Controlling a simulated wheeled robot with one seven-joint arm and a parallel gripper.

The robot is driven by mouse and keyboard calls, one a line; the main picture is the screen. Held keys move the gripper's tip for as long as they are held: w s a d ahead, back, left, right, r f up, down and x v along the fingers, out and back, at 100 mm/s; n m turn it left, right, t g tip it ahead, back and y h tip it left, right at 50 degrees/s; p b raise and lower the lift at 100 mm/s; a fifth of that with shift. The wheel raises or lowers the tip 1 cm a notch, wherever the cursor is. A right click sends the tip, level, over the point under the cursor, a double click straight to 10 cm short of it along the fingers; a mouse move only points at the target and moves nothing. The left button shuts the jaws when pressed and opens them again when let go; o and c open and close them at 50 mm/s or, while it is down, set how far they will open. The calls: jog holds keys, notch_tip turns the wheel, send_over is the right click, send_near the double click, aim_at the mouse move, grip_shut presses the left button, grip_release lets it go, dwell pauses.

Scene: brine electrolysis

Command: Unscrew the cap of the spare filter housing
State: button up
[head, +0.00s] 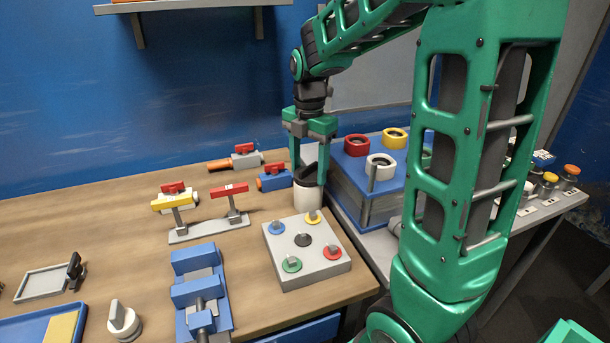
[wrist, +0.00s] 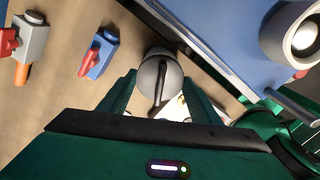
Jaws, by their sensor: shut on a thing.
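The likely spare filter housing is a short white cylinder (head: 307,202) standing upright on the wooden table, near its right edge. Its dark cap (head: 306,182) shows at the top. In the wrist view the cap appears as a grey round top (wrist: 158,68) with a dark raised bar across it. My gripper (head: 308,176) points down over the housing, one finger on each side of the cap, and is shut on it. In the wrist view my gripper (wrist: 158,92) shows its two fingers flanking the round top. The finger contacts are partly hidden.
A grey block with coloured knobs (head: 305,277) stands just in front. A blue valve with a red handle (head: 273,178) is close on the left. A blue box with ringed ports (head: 350,185) is close on the right. A blue vise (head: 205,290) stands front left.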

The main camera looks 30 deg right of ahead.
aim_at(308, 166)
jog(key=shift+w, duration=0.15)
jog(key=n, duration=0.5)
jog(key=shift+r+n, duration=0.1)
jog(key=shift+n, duration=0.3)
jog(key=o, duration=1.2)
jog(key=shift+o, duration=0.2)
jog(key=shift+r, duration=2.2)
